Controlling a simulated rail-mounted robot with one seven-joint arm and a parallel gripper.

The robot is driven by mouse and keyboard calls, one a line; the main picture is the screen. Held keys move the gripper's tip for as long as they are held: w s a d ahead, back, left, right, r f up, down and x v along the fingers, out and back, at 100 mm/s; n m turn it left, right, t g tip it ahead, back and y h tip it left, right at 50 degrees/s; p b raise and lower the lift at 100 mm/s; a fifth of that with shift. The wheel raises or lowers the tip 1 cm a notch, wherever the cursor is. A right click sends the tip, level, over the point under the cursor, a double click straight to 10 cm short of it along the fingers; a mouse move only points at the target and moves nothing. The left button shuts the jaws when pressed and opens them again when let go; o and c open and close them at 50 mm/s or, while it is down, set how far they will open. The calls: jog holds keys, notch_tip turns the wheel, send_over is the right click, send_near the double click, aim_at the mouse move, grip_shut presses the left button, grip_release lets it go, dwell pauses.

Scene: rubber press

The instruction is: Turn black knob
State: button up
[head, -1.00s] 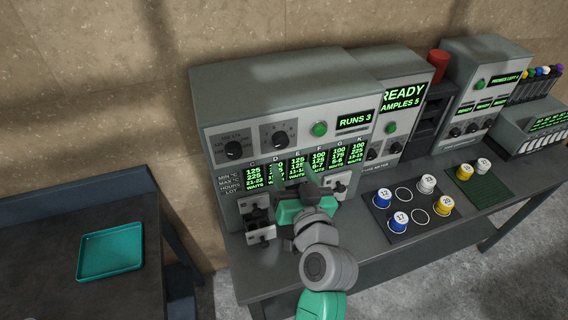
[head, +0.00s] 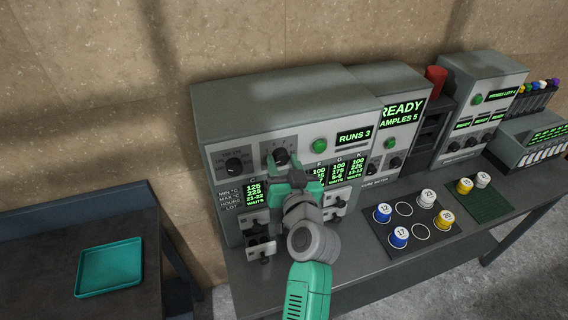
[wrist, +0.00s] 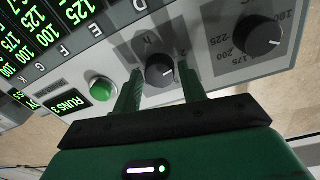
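In the wrist view, which shows the panel upside down, a round black knob (wrist: 160,70) with a white pointer mark sits between the two green fingers of my gripper (wrist: 159,76). The fingers are apart, one on each side of it, with a small gap visible. I cannot tell how far their tips reach along the knob. A second, larger-dial black knob (wrist: 257,34) stands to the right in that view. In the head view my gripper (head: 283,168) is at the press panel and partly hides the first knob. The other knob (head: 234,165) is clear of it.
A green button (wrist: 103,88) and the "RUNS 3" display (head: 354,136) are beside the knob. Small drawers (head: 260,249) project below. A dark mat (head: 397,212) with numbered cups lies right of my arm; a teal tray (head: 109,268) lies on the left table.

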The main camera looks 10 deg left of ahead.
jog(key=c, duration=0.6)
jog(key=m+p, duration=0.1)
jog(key=m, duration=0.3)
jog(key=shift+r+m, duration=0.15)
jog(key=shift+m, duration=0.15)
jog(key=m+p, duration=0.1)
jog(key=m, duration=0.2)
jog(key=shift+m+g+p, duration=0.3)
jog(key=shift+p, duration=0.1)
jog(key=m+p, duration=0.1)
jog(key=m, duration=0.3)
jog(key=shift+p, duration=0.4)
jog(key=shift+m+y+p, duration=0.3)
jog(key=shift+m+p, duration=0.3)
jog(key=shift+m, duration=0.8)
